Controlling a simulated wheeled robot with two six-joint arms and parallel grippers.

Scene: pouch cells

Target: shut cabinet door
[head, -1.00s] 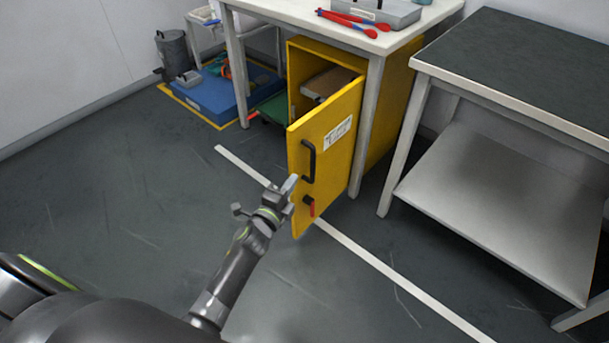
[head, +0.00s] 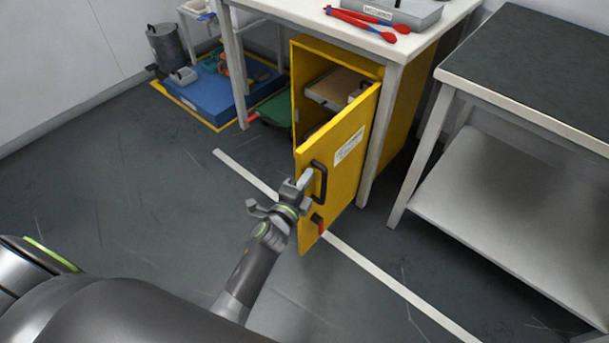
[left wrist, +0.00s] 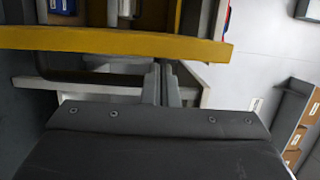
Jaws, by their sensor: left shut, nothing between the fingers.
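The yellow cabinet door (head: 345,160) stands wide open, its free edge toward me. It has a black bar handle (head: 319,182) and, lower down, a small red-and-black latch (head: 318,224). The yellow cabinet (head: 338,54) is under the white table. My left gripper (head: 306,178) is shut and empty, its tips at the door's outer face beside the handle; I cannot tell whether they touch. In the left wrist view the shut fingers (left wrist: 162,76) point toward a yellow band (left wrist: 120,40), seemingly the door. My right gripper is out of view.
Inside the cabinet is a brown-topped box (head: 331,88). The white table (head: 300,12) carries red-handled pliers and a grey case. A dark-topped bench (head: 530,65) stands at right. A blue platform (head: 207,95) lies at back left. The floor left of the door is clear.

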